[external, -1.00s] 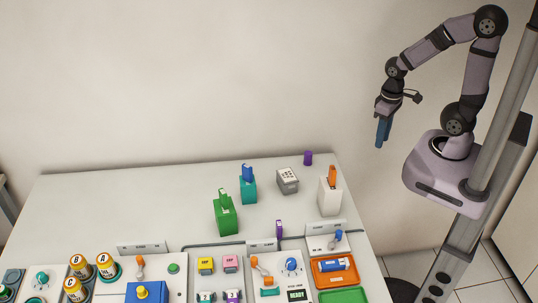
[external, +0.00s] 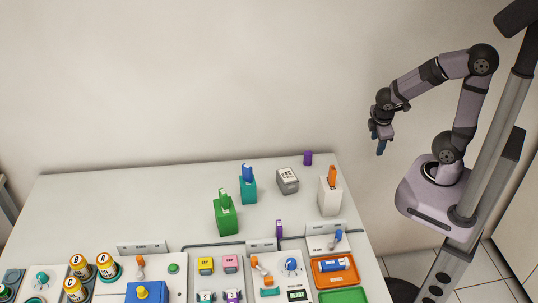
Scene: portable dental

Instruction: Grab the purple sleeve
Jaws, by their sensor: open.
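A small purple cylinder (external: 308,158), which looks like the purple sleeve, stands at the back right edge of the white table. A second, thinner purple piece (external: 279,228) stands upright near the middle front of the table.
A grey box (external: 287,181) stands just left of the purple cylinder. A white holder (external: 329,199) with an orange piece stands in front of it. Green (external: 226,216) and teal (external: 248,189) holders stand further left. Panels, jars and an orange tray (external: 352,279) crowd the front.

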